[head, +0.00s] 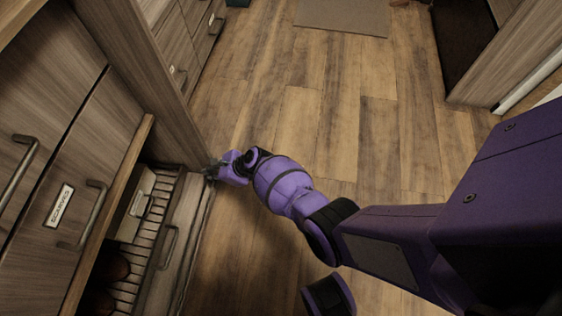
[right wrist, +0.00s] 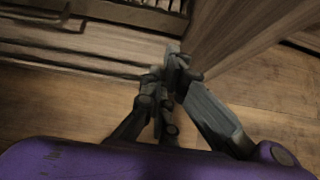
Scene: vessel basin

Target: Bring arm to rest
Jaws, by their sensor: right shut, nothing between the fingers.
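My right arm, purple with black joints, reaches from the right side of the head view toward the cabinet at the left. Its right gripper (head: 212,170) is at the upper corner of an open lower drawer (head: 190,225), close to the cabinet's side panel. The right wrist view also shows this gripper (right wrist: 175,58), with its fingers together and nothing between them. Whether the fingers touch the drawer or panel I cannot tell. My left gripper is not in view.
The open drawer holds a slatted rack (head: 150,235) and dark rounded items (head: 112,268), partly hidden. Closed cabinet fronts with handles (head: 92,210) stand at the left. Wooden floor (head: 330,120) is clear in the middle. A mat (head: 345,14) lies at the back.

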